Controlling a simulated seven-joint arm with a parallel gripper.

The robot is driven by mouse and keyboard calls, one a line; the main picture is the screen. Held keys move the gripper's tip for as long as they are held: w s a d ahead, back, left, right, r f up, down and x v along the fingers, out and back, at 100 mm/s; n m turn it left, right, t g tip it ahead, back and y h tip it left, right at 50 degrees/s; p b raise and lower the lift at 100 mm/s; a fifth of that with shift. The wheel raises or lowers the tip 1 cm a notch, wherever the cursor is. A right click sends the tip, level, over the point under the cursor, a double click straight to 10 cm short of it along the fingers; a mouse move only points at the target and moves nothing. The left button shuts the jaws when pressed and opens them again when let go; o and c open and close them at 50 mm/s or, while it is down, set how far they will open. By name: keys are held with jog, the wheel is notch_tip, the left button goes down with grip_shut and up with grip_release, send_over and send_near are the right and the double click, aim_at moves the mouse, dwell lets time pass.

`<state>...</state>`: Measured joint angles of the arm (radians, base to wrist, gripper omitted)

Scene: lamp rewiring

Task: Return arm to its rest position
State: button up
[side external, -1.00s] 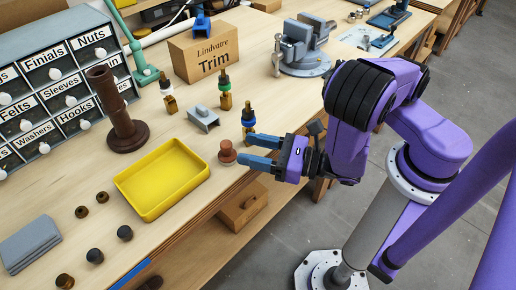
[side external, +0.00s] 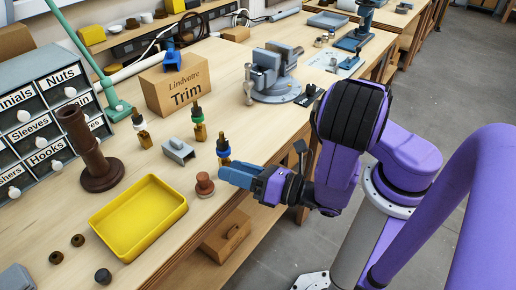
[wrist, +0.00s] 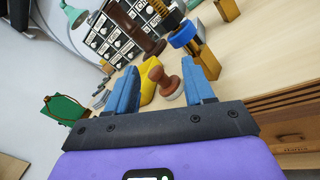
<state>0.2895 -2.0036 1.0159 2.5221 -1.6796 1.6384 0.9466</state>
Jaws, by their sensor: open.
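My gripper (side external: 229,168) is open and empty at the bench's front edge, with blue fingers. It also shows in the wrist view (wrist: 162,84). A small reddish-brown knob-like piece (side external: 204,184) stands upright on the bench just left of the fingertips, apart from them in the side view. In the wrist view the piece (wrist: 166,82) appears in the gap between the fingers, beyond them. A brass socket with a blue ring (side external: 223,148) stands close behind the fingers.
A yellow tray (side external: 140,222), a dark brown turned post (side external: 95,150), a grey clip block (side external: 178,150) and two more brass sockets stand on the bench. A drawer cabinet (side external: 40,130) is at left, a cardboard box (side external: 180,88) and vise (side external: 272,75) behind. Open floor lies right.

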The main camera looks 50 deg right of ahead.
jog(key=r+m+h, duration=0.1)
jog(key=m, duration=0.2)
jog(key=d+r+m+h, duration=0.1)
jog(key=m+h, duration=0.1)
jog(key=m, duration=0.1)
jog(key=d+r+m+h, duration=0.1)
jog(key=m+h, duration=0.1)
jog(key=m, duration=0.1)
jog(key=shift+w+d+r+t, duration=0.1)
jog(key=shift+w+r+t, duration=0.2)
jog(key=s+d+r+m+g+h, duration=0.1)
jog(key=s+d+m+g+h, duration=0.3)
jog(key=d+m+g+h, duration=0.65)
jog(key=s+d+r+g+y, duration=0.1)
jog(key=s+r+g+y, duration=0.2)
jog(key=s+g+y, duration=0.4)
jog(key=s+y, duration=0.2)
jog(key=y, duration=0.2)
jog(key=shift+s+d+m, duration=0.2)
jog(key=shift+s+m, duration=0.05)
jog(key=shift+m, duration=0.1)
